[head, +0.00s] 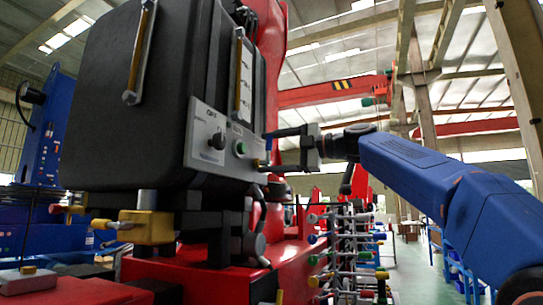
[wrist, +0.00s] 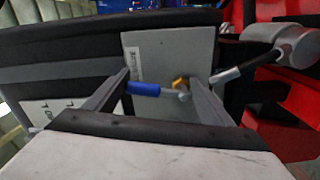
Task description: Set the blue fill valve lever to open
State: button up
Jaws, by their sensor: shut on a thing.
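The fill valve lever has a blue sleeve (wrist: 143,88) and a thin metal stem, with a small yellow valve part (wrist: 180,84) at its right in the wrist view. It sits in front of a grey panel (wrist: 160,50) on the black tank. My gripper (wrist: 158,84) straddles the lever, with one finger against the blue sleeve's left end and the other beside the yellow part. It is shut on the lever. In the head view my gripper (head: 268,150) is at the right edge of the panel (head: 218,142); a blue bar shows by its upper finger. The lever's exact angle there is unclear.
The panel carries a black knob (head: 217,140) and a green button (head: 240,148). The black tank (head: 140,100) fills the left. A rack of coloured levers (head: 345,250) stands below my arm. In the wrist view a metal fitting with a hose (wrist: 295,45) lies close right.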

jog(key=shift+s+a+n, duration=0.15)
jog(key=shift+s+n, duration=0.2)
jog(key=shift+n, duration=0.75)
jog(key=o, duration=1.5)
jog(key=shift+o, duration=0.2)
jog(key=shift+r, duration=0.1)
jog(key=shift+s, duration=0.1)
jog(key=v, duration=1.7)
jog(key=shift+d, duration=0.2)
